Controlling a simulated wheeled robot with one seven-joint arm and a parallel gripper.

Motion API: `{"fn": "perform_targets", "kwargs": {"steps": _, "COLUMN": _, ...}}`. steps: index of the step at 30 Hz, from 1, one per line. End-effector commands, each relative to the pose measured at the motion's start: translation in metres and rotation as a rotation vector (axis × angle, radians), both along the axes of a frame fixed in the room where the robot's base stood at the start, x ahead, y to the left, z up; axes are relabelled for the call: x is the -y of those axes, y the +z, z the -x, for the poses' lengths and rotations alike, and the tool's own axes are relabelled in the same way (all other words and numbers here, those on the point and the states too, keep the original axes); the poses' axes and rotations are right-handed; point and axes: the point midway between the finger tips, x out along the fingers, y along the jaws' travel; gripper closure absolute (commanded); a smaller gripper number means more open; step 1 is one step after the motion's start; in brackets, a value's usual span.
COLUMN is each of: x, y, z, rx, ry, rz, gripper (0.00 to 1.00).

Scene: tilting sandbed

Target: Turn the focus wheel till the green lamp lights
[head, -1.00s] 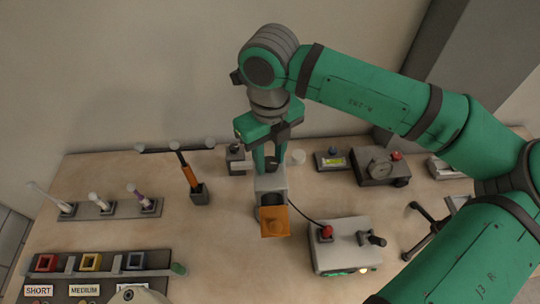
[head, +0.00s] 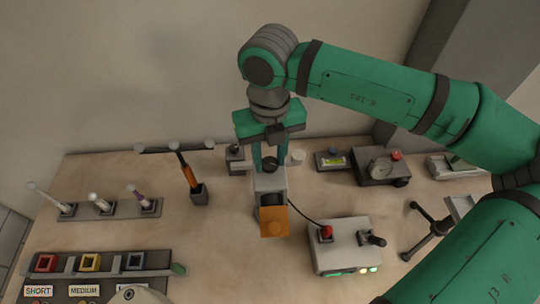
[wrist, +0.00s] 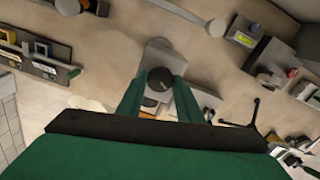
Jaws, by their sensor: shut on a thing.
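The focus wheel is a dark round knob (head: 270,164) on top of a grey device (head: 268,182) with an orange front (head: 274,222). My gripper (head: 270,160) points down, its fingers shut on the knob's sides. In the wrist view the knob (wrist: 158,83) sits between the two green fingertips (wrist: 158,92). A grey control box (head: 338,238) with a red-topped stick stands to the right of the device, joined by a black cable.
A tool stand (head: 199,194) and a rack of rods (head: 110,208) are at left, with labelled colour blocks (head: 90,262) in front. A gauge box (head: 381,167) stands at back right and a black tripod-like stand (head: 430,230) at right. Bare bench lies between.

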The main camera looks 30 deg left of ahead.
Motion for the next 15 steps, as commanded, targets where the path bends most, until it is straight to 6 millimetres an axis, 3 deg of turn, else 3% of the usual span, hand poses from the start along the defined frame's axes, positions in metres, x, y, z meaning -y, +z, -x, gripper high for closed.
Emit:
{"fn": "perform_targets", "kwargs": {"steps": 1, "x": 0.0007, "y": 0.0011, "z": -0.0031, "rx": 0.007, "ry": -0.004, "rz": 0.001, "gripper": 0.9}}
{"fn": "perform_targets", "kwargs": {"steps": 2, "x": 0.0007, "y": 0.001, "z": -0.0031, "rx": 0.007, "ry": -0.004, "rz": 0.001, "gripper": 0.63}}
{"fn": "perform_targets", "kwargs": {"steps": 4, "x": 0.0007, "y": 0.001, "z": -0.0029, "rx": 0.006, "ry": -0.004, "rz": 0.0, "gripper": 0.49}}
{"fn": "perform_targets", "kwargs": {"steps": 15, "x": 0.0004, "y": 0.0047, "z": -0.002, "rx": 0.004, "ry": -0.002, "rz": 0.001, "gripper": 0.49}}
